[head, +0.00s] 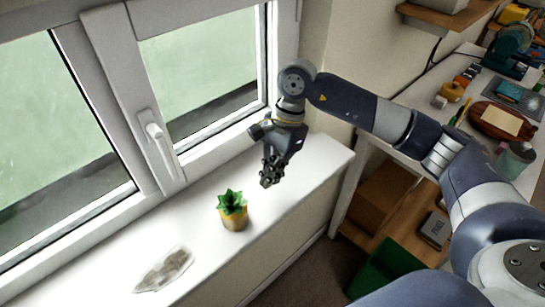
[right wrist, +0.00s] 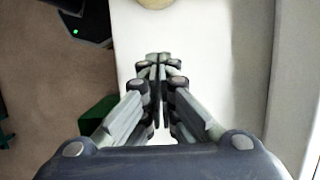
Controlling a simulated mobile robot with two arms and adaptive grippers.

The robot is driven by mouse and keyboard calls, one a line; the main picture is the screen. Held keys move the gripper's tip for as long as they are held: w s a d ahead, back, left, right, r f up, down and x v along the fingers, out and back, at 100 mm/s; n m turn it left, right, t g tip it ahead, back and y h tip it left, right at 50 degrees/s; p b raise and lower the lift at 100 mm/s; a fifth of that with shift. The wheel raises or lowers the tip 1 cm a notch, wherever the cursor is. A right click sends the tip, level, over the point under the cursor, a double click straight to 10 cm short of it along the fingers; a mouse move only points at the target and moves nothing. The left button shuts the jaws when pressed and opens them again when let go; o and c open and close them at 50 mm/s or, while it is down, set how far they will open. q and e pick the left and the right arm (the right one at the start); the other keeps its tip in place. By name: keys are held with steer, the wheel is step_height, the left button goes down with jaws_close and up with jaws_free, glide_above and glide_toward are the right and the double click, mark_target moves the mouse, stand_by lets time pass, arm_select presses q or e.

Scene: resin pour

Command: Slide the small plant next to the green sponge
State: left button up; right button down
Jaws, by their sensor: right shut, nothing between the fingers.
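The small plant (head: 233,212) has spiky green leaves and a yellow-tan pot. It stands upright on the white windowsill (head: 300,180). My right gripper (head: 268,180) is shut and empty above the sill, up and to the right of the plant in the head view, apart from it. In the right wrist view the shut fingers (right wrist: 158,62) point along the sill towards a pale tan rounded thing (right wrist: 155,3), cut off at the top edge, probably the pot. I cannot make out a green sponge in either view. My left gripper is not in view.
A crumpled, see-through item (head: 163,272) lies on the sill, lower left of the plant. The window handle (head: 155,135) juts out behind. A green bin (head: 388,268) stands below the sill at right. A cluttered workbench (head: 470,95) is at far right.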

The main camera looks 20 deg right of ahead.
mark_target(253, 207)
steer(key=p+x, duration=0.1)
steer(key=x, duration=0.2)
steer(key=shift+s+a+f, duration=0.15)
steer(key=shift+f, duration=0.2)
steer(key=a+p, duration=0.1)
steer(key=s+a+p, duration=0.1)
steer(key=a, duration=0.1)
steer(key=shift+r, duration=0.1)
steer(key=shift+s+a+f+p, duration=0.1)
steer(key=shift+a+f+p, duration=0.1)
steer(key=shift+a+p, duration=0.15)
